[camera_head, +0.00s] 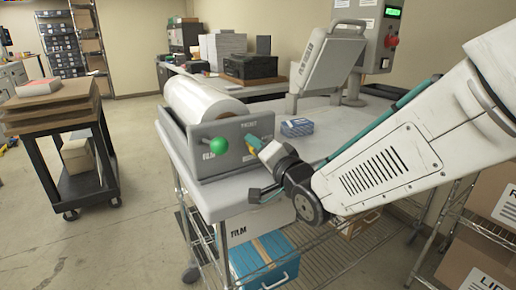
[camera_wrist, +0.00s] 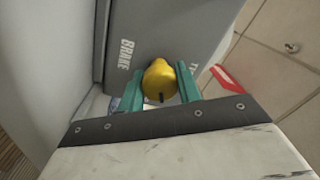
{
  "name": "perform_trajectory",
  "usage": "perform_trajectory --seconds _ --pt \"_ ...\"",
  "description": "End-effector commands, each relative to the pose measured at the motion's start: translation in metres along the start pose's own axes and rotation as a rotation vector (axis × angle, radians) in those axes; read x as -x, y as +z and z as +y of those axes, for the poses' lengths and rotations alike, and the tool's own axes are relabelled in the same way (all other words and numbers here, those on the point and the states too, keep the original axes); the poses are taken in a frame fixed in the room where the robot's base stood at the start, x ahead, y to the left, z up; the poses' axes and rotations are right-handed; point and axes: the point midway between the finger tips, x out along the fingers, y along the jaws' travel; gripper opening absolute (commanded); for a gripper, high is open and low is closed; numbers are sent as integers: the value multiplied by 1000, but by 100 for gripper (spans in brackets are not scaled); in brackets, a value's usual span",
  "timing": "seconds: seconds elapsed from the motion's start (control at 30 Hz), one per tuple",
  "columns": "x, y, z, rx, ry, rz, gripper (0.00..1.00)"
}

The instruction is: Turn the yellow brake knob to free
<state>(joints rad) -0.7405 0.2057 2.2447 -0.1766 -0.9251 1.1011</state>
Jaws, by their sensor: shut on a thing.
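The yellow brake knob (camera_wrist: 160,82) sits on the grey panel of the film holder, beside the printed word BRAKE. My gripper (camera_wrist: 160,92) is shut on the knob, with a teal finger on each side of it in the wrist view. A dark pointer mark shows on the knob's near edge. In the head view my gripper (camera_head: 255,143) reaches the right part of the grey film holder (camera_head: 208,165), and the knob is mostly hidden by the fingers. A green ball knob (camera_head: 219,145) stands out from the same panel, left of my gripper. A white film roll (camera_head: 200,98) lies in the holder.
A blue-and-white box (camera_head: 297,127) lies on the table just behind my gripper. A white tilted machine (camera_head: 325,62) stands farther back. A red piece (camera_wrist: 227,78) shows right of the knob in the wrist view. A black cart (camera_head: 72,150) stands at left, with open floor between.

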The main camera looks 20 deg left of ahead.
Motion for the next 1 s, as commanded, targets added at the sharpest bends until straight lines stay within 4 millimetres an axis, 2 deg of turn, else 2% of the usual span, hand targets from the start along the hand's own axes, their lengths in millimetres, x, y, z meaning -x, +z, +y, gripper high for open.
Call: perform_trajectory --seconds 0.2,0.5,1.0 --pt "0 0 1 -185 3 8 11" --pt "0 0 1 -361 4 16 11" --pt "0 0 1 -442 5 20 11"
